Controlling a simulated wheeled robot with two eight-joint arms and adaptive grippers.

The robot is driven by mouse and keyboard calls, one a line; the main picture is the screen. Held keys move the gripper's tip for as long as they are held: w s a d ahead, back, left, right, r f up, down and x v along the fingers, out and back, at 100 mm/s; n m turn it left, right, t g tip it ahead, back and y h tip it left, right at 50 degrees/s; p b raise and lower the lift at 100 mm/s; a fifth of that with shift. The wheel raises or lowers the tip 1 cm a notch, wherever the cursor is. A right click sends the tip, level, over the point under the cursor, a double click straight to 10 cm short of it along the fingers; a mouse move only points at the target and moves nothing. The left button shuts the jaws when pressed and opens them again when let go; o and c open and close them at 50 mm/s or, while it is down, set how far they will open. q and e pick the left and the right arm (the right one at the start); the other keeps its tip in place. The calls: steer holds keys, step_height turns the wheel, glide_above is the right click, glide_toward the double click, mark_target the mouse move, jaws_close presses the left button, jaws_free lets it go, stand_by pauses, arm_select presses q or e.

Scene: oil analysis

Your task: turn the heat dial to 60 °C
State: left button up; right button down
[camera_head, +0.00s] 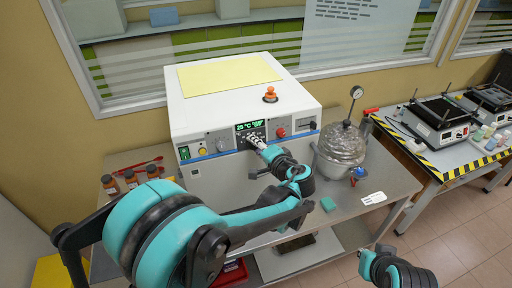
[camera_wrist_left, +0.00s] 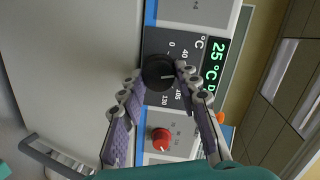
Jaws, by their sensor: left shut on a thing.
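The heat dial (camera_wrist_left: 158,75) is a round black knob with a pale pointer line on a dark scale panel in the left wrist view. My left gripper (camera_wrist_left: 160,84) is shut on it, with one fingertip on each side. In the head view my left gripper (camera_head: 257,142) reaches the front panel of the white machine (camera_head: 225,100) and hides the dial. The green display (camera_wrist_left: 214,63) reads 25 °C; it also shows in the head view (camera_head: 249,125).
A red knob (camera_wrist_left: 161,138) sits beside the dial. An orange button (camera_head: 270,95) is on the machine's top. A metal pot with a gauge (camera_head: 341,146) stands to the right. Small brown bottles (camera_head: 131,180) stand at left on the steel table (camera_head: 375,185).

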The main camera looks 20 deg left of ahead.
stand_by(0.4)
arm_select(q)
steer(key=o, duration=1.2)
steer(key=shift+d, duration=0.1)
steer(key=shift+c, duration=0.2)
steer(key=v, duration=1.2)
